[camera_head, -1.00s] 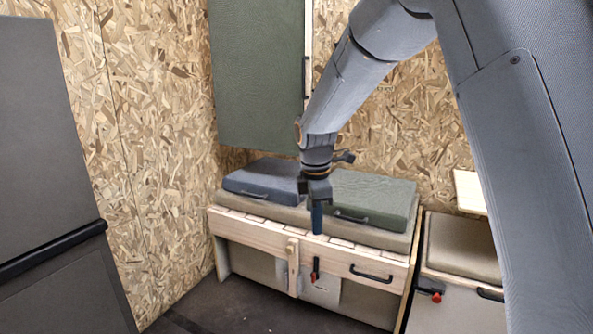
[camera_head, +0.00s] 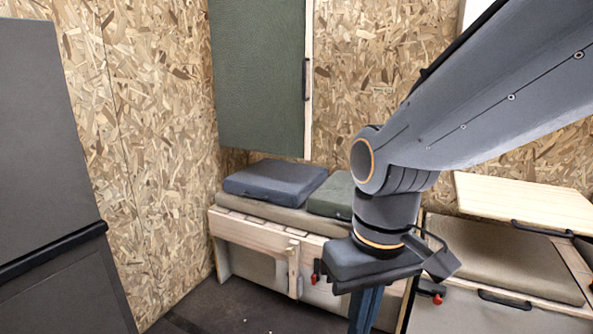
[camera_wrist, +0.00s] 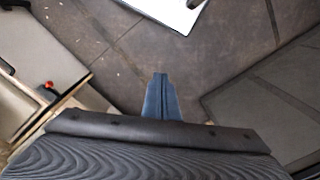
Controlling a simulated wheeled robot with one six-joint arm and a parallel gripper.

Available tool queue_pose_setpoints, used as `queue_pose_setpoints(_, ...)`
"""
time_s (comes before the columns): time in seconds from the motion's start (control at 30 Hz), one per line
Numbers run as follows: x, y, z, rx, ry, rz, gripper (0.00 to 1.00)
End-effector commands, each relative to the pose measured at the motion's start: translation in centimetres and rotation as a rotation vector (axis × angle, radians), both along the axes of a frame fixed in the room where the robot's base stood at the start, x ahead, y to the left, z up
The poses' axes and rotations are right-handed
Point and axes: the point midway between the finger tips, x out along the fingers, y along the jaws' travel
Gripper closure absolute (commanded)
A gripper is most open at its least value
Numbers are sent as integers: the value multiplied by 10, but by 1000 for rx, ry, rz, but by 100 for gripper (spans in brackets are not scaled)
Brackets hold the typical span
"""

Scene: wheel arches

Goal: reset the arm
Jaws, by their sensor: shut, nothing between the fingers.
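My gripper (camera_head: 365,310) hangs pointing down in the head view, in front of the wooden bench (camera_head: 262,236) and its cushions. Its blue fingers are together with nothing between them. The wrist view also shows the shut fingers of my gripper (camera_wrist: 161,98) above the dark floor. My arm comes in from the upper right and hides part of the bench front and the green case (camera_head: 331,194).
A blue-grey case (camera_head: 275,183) lies on the bench. A light wooden board (camera_head: 525,203) stands out over a beige cushion (camera_head: 500,256) at right. A dark cabinet (camera_head: 52,160) stands at left. The floor (camera_head: 235,308) before the bench is clear. A white panel (camera_wrist: 178,12) shows in the wrist view.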

Motion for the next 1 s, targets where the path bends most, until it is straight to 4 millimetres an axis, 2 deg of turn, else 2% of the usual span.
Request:
queue_pose_setpoints(0.07, -11, -2, 0, 3, 7, -46, 100)
queue_pose_setpoints(0.57, -4, -28, 41, -17, 8, -130, 100)
queue_pose_setpoints(1.0, -6, -78, 100, -42, 11, -275, 100)
